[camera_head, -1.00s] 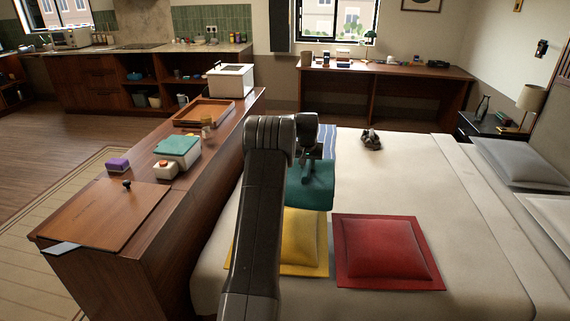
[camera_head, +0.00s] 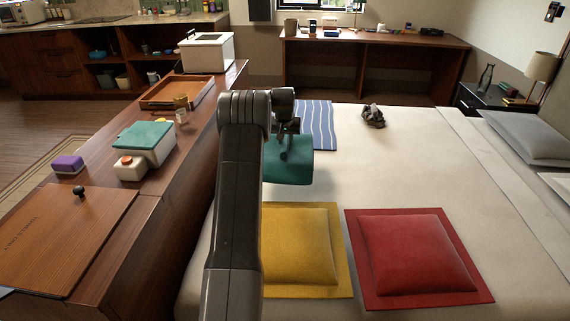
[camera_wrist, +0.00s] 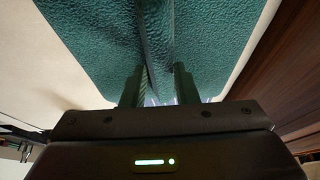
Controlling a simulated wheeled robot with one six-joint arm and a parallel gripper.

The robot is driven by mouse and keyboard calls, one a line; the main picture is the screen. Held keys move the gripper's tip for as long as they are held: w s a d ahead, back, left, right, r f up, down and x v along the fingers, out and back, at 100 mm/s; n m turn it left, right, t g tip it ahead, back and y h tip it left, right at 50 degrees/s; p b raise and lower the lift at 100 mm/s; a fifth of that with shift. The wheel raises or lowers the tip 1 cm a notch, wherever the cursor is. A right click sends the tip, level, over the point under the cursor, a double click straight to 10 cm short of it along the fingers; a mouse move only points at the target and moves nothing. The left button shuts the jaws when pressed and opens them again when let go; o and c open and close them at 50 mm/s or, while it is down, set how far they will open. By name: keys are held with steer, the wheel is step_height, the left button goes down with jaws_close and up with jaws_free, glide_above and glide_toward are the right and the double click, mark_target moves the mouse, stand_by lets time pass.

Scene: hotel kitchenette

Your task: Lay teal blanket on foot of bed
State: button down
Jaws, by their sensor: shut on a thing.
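The teal blanket (camera_head: 289,170) is in my gripper (camera_head: 286,150), above the bed (camera_head: 385,165) on its left side, near the wooden bench. In the wrist view my gripper (camera_wrist: 158,85) is shut on the teal blanket (camera_wrist: 95,35), pinching a fold of it between the two fingers. The cloth spreads out on both sides of the fingers. My arm hides part of the bed's left edge. I cannot tell whether the blanket's lower edge touches the bed.
On the bed lie a yellow cushion (camera_head: 300,245), a red cushion (camera_head: 418,252), a blue striped cloth (camera_head: 314,122) and a small dark object (camera_head: 373,116). The wooden bench (camera_head: 165,205) on the left holds a teal-lidded box (camera_head: 145,142) and a tray (camera_head: 177,92). The bed's middle is clear.

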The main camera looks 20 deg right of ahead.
mark_target(284, 146)
steer(key=shift+w+f, duration=0.25)
steer(key=shift+f, duration=0.4)
step_height(284, 146, down, 9)
steer(key=shift+b, duration=0.3)
steer(key=shift+f, duration=0.15)
steer(key=c, duration=1.1)
jaws_free()
steer(key=shift+s, duration=0.1)
steer(key=shift+r, duration=0.4)
steer(key=v, duration=1.1)
steer(key=shift+s+a+r, duration=0.1)
steer(key=shift+s+r, duration=0.05)
steer(key=shift+s, duration=0.05)
